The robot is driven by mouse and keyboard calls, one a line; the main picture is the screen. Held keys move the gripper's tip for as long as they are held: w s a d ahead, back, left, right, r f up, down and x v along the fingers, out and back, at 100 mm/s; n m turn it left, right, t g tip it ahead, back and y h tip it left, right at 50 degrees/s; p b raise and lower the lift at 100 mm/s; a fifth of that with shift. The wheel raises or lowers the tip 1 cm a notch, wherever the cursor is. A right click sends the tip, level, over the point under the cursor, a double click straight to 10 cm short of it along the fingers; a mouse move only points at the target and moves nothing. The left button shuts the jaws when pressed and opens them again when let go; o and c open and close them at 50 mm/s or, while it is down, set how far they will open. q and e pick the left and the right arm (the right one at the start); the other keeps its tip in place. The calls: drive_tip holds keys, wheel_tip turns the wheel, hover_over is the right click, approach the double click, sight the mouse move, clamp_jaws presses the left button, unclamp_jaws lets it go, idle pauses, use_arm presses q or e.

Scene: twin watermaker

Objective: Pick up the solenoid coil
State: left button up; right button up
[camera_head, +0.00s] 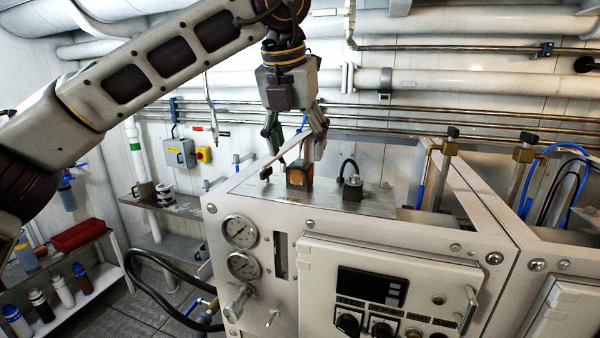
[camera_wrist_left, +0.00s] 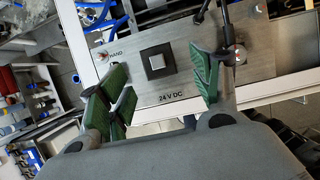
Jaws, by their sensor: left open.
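The solenoid coil appears to be the small dark block with a copper-brown face (camera_head: 299,177), standing on the metal top plate of the white machine. In the left wrist view the block (camera_wrist_left: 157,62) shows a square dark top beside the "24 V DC" marking. My left gripper (camera_head: 294,152) points down just above it, its fingers apart and nothing held. In the left wrist view the green finger pads (camera_wrist_left: 160,90) lie either side of the block, which looks untouched. My right gripper is not in view.
Brass valves (camera_head: 523,152) and blue hoses are farther right. The machine front carries gauges (camera_head: 239,231) and a control panel (camera_head: 371,287). A shelf with bottles (camera_head: 62,291) is at lower left.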

sight(299, 160)
use_arm(q)
drive_tip(key=shift+w+f, duration=0.2)
drive_tip(key=shift+f, duration=0.35)
drive_tip(key=shift+p+x, duration=1.05)
drive_tip(key=shift+x, duration=0.95)
drive_tip(key=shift+w+f, duration=0.25)
drive_tip(key=shift+f, duration=0.35)
drive_tip(key=shift+c, duration=0.3)
drive_tip(key=c, duration=1.3)
drive_tip(key=shift+o, duration=0.2)
drive_tip(key=shift+r, duration=0.1)
drive_tip(key=shift+r+b, duration=0.85)
drive_tip(key=shift+r, duration=4.1)
